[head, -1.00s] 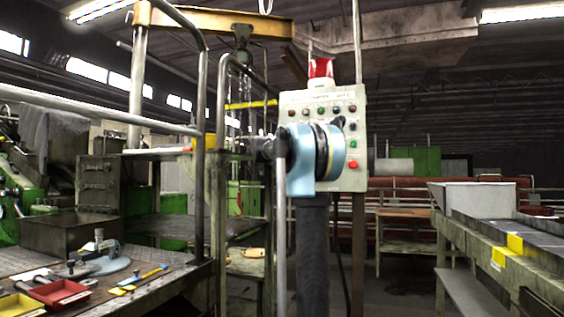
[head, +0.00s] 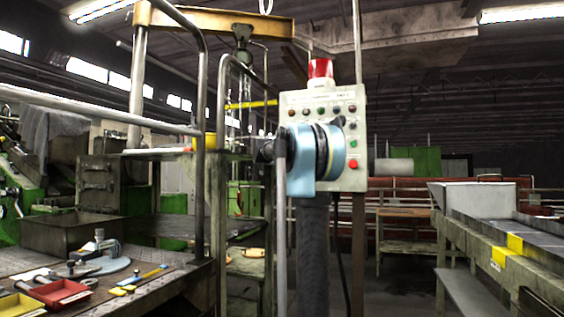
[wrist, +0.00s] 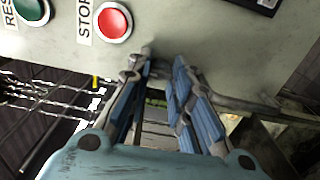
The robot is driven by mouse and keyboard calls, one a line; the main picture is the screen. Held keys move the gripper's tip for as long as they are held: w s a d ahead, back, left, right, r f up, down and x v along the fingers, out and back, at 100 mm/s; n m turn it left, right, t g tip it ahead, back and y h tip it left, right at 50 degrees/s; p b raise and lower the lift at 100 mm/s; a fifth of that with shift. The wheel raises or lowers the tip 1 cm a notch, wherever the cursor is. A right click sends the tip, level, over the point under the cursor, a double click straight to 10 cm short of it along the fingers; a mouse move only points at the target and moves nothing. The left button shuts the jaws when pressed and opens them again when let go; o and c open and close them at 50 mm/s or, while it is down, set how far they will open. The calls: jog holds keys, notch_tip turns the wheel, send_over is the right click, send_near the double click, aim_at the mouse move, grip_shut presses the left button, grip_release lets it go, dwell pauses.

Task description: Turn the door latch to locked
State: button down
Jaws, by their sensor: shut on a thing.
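My gripper (wrist: 160,70) is at the lower edge of the grey control box, below the red STOP button (wrist: 114,22) in the wrist view. Its two blue-padded fingers are closed in with a narrow gap between them. A small grey metal piece (wrist: 148,53) shows at the fingertips against the box; it appears to be the door latch, mostly hidden by the fingers. Whether it stands at locked cannot be told. In the head view my blue and black wrist covers the gripper and the latch, in front of the control box (head: 300,100).
A red lamp (head: 320,69) tops the box. A green button (wrist: 32,9) is left of STOP. A workbench with a red tray (head: 60,292) stands at left, beside metal rails (head: 200,100). A conveyor (head: 500,240) is at right. Open floor lies between.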

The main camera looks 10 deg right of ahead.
jog(key=shift+a+f, duration=0.1)
jog(key=shift+a, duration=0.05)
jog(key=c, duration=1.4)
grip_release()
jog(key=shift+w, duration=0.15)
jog(key=v, duration=1.2)
